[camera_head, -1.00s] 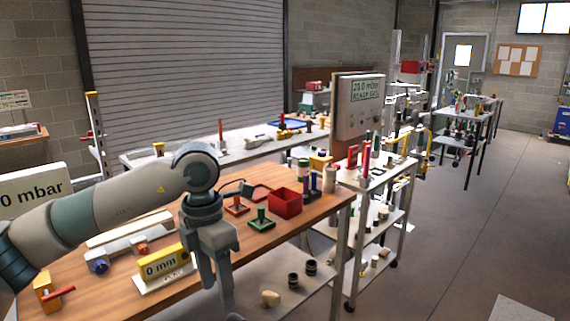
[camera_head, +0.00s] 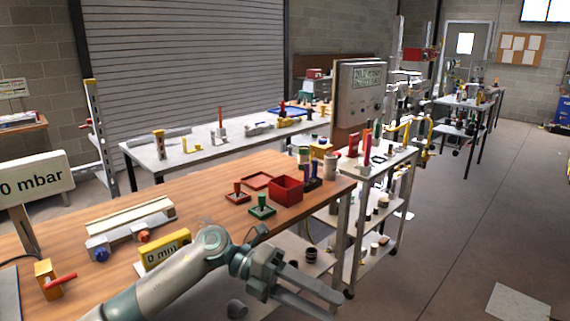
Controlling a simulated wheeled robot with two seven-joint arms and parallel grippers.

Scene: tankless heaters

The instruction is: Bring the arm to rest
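My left arm (camera_head: 175,283) comes in from the bottom left, low along the near edge of the wooden bench (camera_head: 205,205). It partly covers the yellow "0 mm" gauge (camera_head: 166,247). My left gripper (camera_head: 333,306) points to the lower right, in front of the bench's near side. Its two fingers are apart with nothing between them. My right gripper is not in view.
The bench holds a red box (camera_head: 286,190), a green-handled part (camera_head: 262,208), a red-handled part (camera_head: 237,195) and a grey fixture (camera_head: 130,228). A shelved cart (camera_head: 392,160) stands right of it. Open floor (camera_head: 455,240) lies at the right.

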